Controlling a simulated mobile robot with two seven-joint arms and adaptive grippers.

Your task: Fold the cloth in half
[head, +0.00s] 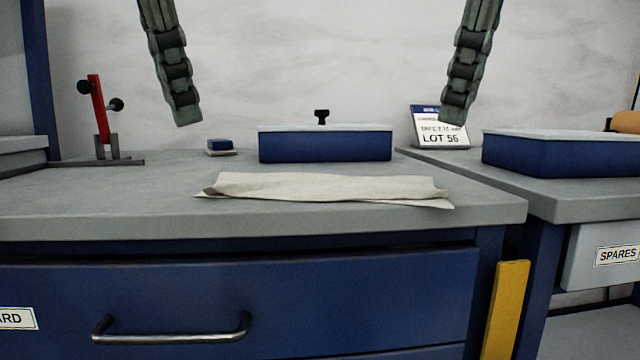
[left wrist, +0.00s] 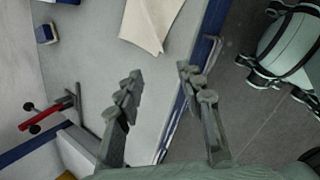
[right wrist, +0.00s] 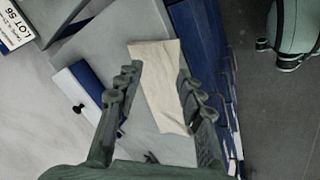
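The cream cloth (head: 320,187) lies on the grey bench top as a long, narrow strip near the front edge. Its edges are slightly offset at the front right corner, so it looks doubled over. One end shows in the left wrist view (left wrist: 152,22), and its length shows in the right wrist view (right wrist: 162,85). My left gripper (head: 186,118) is raised above the cloth's left side, fingers apart and empty. My right gripper (head: 453,118) is raised above its right side, also with fingers apart and empty. Neither touches the cloth.
A blue box with a pale top (head: 325,146) stands behind the cloth. A small blue block (head: 220,145) and a red stand (head: 98,110) are to the left. A LOT 56 sign (head: 440,128) and another blue box (head: 555,156) are on the right. Bench top beside the cloth is clear.

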